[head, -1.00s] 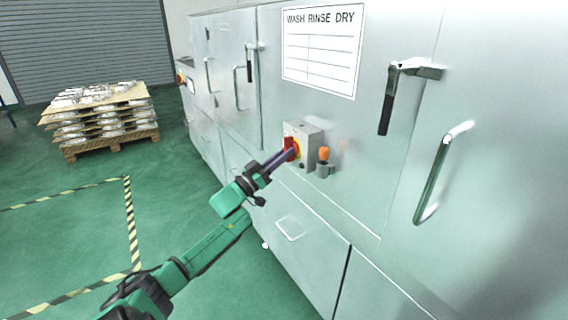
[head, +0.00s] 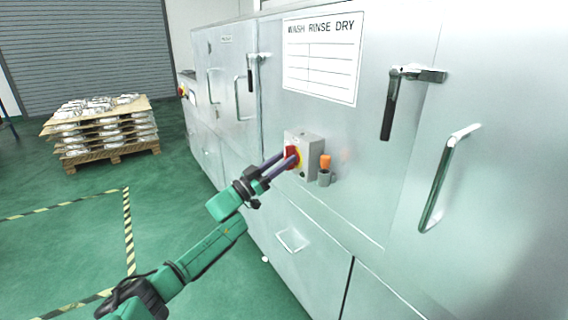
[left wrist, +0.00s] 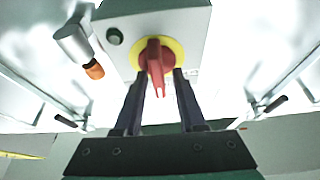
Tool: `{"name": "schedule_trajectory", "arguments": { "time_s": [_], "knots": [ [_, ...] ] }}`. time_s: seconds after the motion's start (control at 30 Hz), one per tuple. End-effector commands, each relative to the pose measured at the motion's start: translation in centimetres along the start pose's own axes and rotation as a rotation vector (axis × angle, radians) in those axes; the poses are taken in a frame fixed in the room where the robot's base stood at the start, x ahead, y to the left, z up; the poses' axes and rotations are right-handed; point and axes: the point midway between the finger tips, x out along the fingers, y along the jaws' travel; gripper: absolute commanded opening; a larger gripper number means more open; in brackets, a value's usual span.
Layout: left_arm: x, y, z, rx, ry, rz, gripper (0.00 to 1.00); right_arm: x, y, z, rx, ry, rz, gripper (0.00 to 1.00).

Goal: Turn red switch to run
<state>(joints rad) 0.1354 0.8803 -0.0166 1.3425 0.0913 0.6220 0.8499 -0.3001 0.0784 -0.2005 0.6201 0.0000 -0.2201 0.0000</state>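The red switch (head: 291,156) is a rotary handle on a yellow disc, on the front of a small grey box fixed to the machine. In the left wrist view the red switch (left wrist: 156,60) stands with its handle roughly upright in the picture. My left gripper (head: 284,161) is at the switch, its two dark fingers apart. In the left wrist view the left gripper (left wrist: 160,85) has one finger on each side of the red handle, with gaps showing. Contact cannot be made out. My right gripper is out of view.
An orange-topped grey part (head: 325,170) sticks out just right of the switch box (head: 311,150). Door handles (head: 447,178) and a black-gripped latch (head: 390,105) project from the machine front. A pallet of castings (head: 105,130) stands far left. The green floor there is open.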

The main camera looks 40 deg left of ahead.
Motion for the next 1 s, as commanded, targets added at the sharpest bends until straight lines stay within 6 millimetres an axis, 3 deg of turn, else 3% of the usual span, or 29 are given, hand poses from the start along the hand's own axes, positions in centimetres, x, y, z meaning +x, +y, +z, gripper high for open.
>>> {"name": "schedule_trajectory", "arguments": {
  "time_s": [0.33,0.47,0.57,0.9,1.0],
  "knots": [
    [-0.3,0.1,0.6,-0.006,-0.010,0.000,0.47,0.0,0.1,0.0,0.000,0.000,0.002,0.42],
    [-1.4,0.1,0.8,-0.008,-0.014,-0.001,0.47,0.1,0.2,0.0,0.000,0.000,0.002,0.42],
    [-3.0,0.2,0.8,-0.007,-0.015,0.000,0.47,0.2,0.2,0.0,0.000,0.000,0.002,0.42],
    [-11.9,0.1,0.6,-0.007,-0.012,-0.001,0.47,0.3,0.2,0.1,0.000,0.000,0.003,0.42],
    [-13.7,0.1,0.5,-0.006,-0.010,-0.001,0.47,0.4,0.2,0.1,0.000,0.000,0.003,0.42]
  ]
}}
